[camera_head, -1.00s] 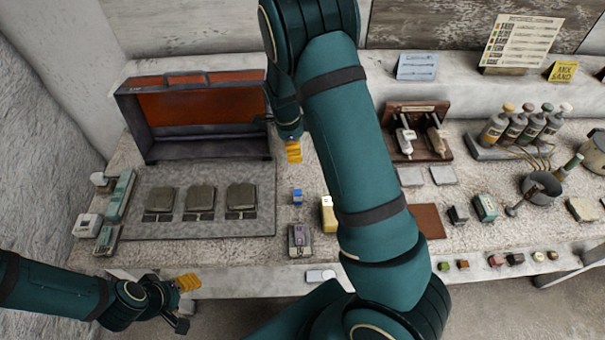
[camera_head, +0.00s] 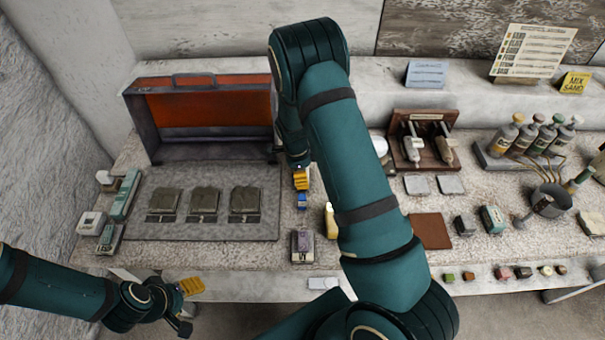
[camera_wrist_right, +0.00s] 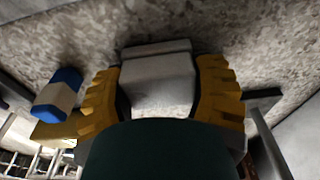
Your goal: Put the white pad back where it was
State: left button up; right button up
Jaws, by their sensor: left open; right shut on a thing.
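My right gripper (camera_head: 301,180) is just behind a small blue block on the bench, right of the grey mat. In the right wrist view its yellow fingers (camera_wrist_right: 162,95) are shut on a pale grey-white block, which I take for the white pad (camera_wrist_right: 160,75). The speckled bench top shows close beyond the pad; I cannot tell whether they touch. In the head view the pad cannot be made out at the fingers. My left gripper (camera_head: 190,287) is open and empty in front of the bench's front edge, at lower left.
The blue-and-white block (camera_wrist_right: 58,95) lies beside the right fingers. A grey mat (camera_head: 130,225) with several dark pads lies left, before an open orange-lined case (camera_head: 210,108). A purple-grey device (camera_head: 302,246) and yellow bottle (camera_head: 331,222) stand nearby. Two pale tiles (camera_head: 416,185) lie right.

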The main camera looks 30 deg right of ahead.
jog(key=shift+f, duration=0.15)
jog(key=o, duration=1.3)
jog(key=shift+r, duration=0.45)
notch_tip(320, 180, up, 11)
jog(key=a, duration=0.1)
jog(key=shift+w+a+r+p, duration=0.15)
jog(key=shift+w+a+p, duration=0.05)
jog(key=shift+w+p, duration=0.25)
jog(key=shift+s, duration=0.1)
